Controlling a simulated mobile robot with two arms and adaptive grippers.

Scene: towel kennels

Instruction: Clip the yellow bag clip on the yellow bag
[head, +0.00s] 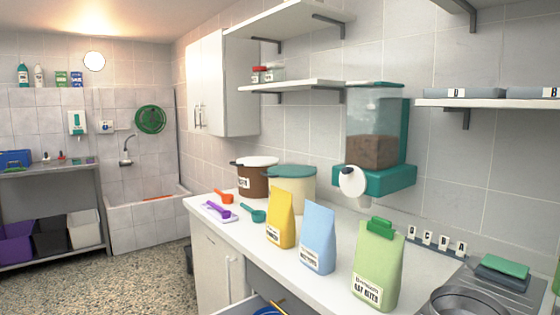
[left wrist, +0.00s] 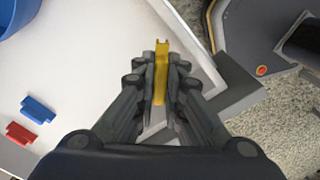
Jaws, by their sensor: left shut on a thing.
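The yellow bag (head: 280,220) stands upright on the white counter in the head view, left of the light blue bag. Its top edge is bare and narrow. The yellow bag clip (left wrist: 161,70) shows in the left wrist view between the fingers of my left gripper (left wrist: 161,82), which is shut on it. The clip's far end sticks out past the fingertips. The gripper is over a white drawer-like surface, near its edge. My right gripper is in neither view.
A light blue bag (head: 318,238) and a green bag (head: 378,266) with a green clip (head: 380,226) stand right of the yellow bag. A red clip (left wrist: 38,110) and a blue clip (left wrist: 21,134) lie on the white surface (left wrist: 90,60). A teal scoop (head: 254,212) lies left of the bags.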

